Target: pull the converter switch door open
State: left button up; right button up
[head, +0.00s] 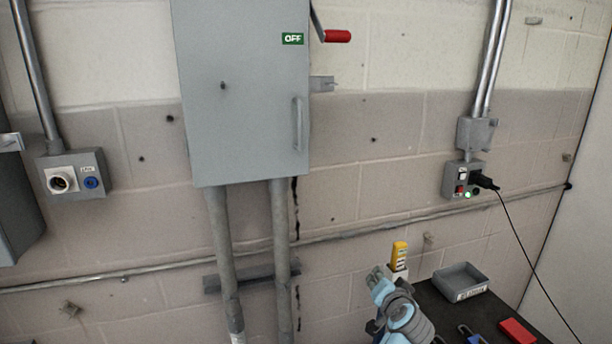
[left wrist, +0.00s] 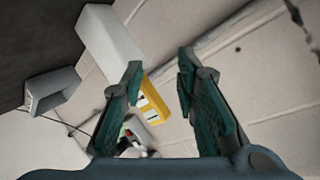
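The grey switch box (head: 245,100) hangs on the wall at the upper left of centre in the head view. Its front door looks shut. A vertical bar handle (head: 298,123) sits low on the door's right side. A green OFF label (head: 292,39) is near the top, and a red-gripped lever (head: 337,36) sticks out at the right. My left gripper (left wrist: 160,78) is open in the left wrist view, with nothing between its fingers. In the head view my light-blue arm parts are low, right of centre, well below and apart from the handle. My right gripper is not in view.
A yellow device (head: 399,255) stands on a white block beside my arm. A dark table (head: 435,303) at lower right carries a grey tray (head: 461,282) and a red item (head: 517,330). A socket box (head: 463,180) has a black cable hanging from it. Conduits (head: 281,255) run below the switch box.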

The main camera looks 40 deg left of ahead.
aim_at(301, 125)
pick_arm(q)
notch_tip(301, 125, up, 16)
jog(key=a+n+y+b, duration=0.1)
jog(key=n+y, duration=0.2)
jog(key=s+a+r+n+g+y+b, duration=0.1)
jog(key=s+a+r+n+g+y, duration=0.15)
jog(key=s+r+n, duration=0.5)
jog(key=s+a+r+n+g+y, duration=0.1)
jog(key=s+r+n+y, duration=0.2)
jog(key=s+r, duration=0.85)
jog(key=w+a+r, duration=0.1)
jog(key=w+a, duration=0.2)
jog(key=a, duration=0.1)
jog(key=w+a+r+p, duration=0.1)
jog(key=w+a, duration=0.2)
jog(key=a, duration=0.2)
jog(key=w+a+p, duration=0.1)
jog(key=w+a, duration=0.3)
jog(key=shift+a+r, duration=0.2)
jog(key=shift+r, duration=0.2)
jog(key=shift+w, duration=0.1)
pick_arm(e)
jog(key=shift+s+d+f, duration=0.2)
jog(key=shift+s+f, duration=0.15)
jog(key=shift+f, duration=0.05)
pick_arm(q)
jog(key=shift+c, duration=0.4)
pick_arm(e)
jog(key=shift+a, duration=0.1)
